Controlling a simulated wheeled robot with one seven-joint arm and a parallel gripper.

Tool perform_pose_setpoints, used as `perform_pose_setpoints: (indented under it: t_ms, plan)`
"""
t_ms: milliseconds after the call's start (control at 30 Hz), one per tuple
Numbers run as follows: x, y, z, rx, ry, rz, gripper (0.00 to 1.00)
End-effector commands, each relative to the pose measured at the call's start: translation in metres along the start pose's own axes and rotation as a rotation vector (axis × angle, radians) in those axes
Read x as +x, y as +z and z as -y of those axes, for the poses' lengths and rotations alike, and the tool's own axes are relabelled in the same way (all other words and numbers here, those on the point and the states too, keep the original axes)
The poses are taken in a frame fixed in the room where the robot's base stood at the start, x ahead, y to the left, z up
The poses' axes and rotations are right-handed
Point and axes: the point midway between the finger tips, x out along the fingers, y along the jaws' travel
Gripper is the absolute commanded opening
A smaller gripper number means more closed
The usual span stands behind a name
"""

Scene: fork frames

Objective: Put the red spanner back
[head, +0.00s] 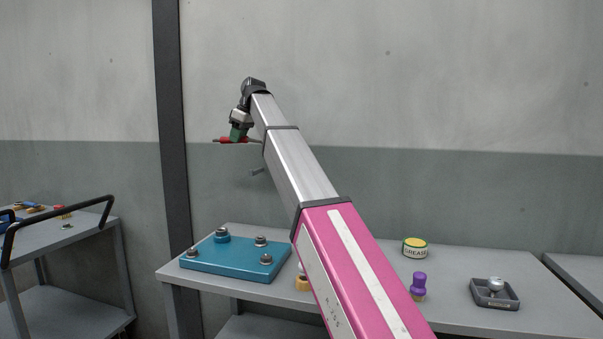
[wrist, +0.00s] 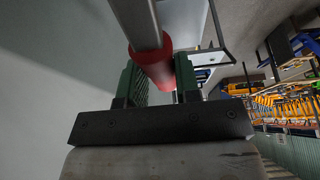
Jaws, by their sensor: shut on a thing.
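The red spanner (head: 231,140) is held in my gripper (head: 238,137), high above the workbench in the head view. In the wrist view, the red handle (wrist: 154,68) and grey metal shaft pass between the two green fingers of my gripper (wrist: 160,85). My gripper is shut on it. No spanner holder can be made out for certain.
The workbench (head: 460,312) holds a teal plate (head: 225,262) with several bolts, a grease tin (head: 415,248), a purple-handled thing (head: 418,286) and a dark tray (head: 495,297). A cart (head: 70,240) with a black handle and tools stands left. A dark post (head: 172,120) rises behind.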

Motion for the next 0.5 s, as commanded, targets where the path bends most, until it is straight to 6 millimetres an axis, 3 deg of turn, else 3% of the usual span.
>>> perform_pose_setpoints:
  t_ms: [300, 500]
  plan:
    - [0.001, 0.004, -0.002, 0.002, 0.001, 0.000, 0.00]
    - [0.010, 0.030, -0.024, 0.005, 0.001, -0.001, 0.00]
